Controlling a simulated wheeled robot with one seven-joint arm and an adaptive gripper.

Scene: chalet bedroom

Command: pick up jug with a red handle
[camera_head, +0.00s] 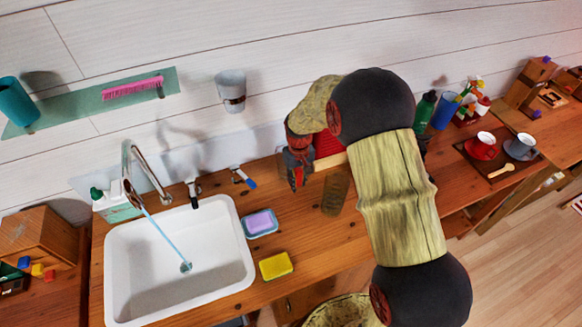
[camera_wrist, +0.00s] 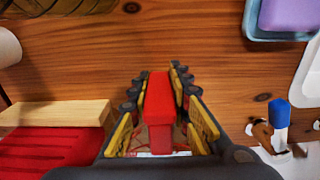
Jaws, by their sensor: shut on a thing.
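A red handle (camera_wrist: 158,110) stands between the two fingers of my gripper (camera_wrist: 160,85) in the wrist view, and the fingers are shut on it. The jug's body is mostly hidden; only a small pale, red-edged part shows low between the fingers. I cannot tell whether the jug touches the counter.
A red ribbed thing (camera_wrist: 45,150) with a wooden edge lies beside my gripper. A brown see-through container (camera_head: 336,192) stands nearby. The white sink (camera_head: 180,268), purple soap (camera_head: 260,222) and yellow sponge (camera_head: 276,266) are left. A blue-capped item (camera_wrist: 279,112) is close by.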

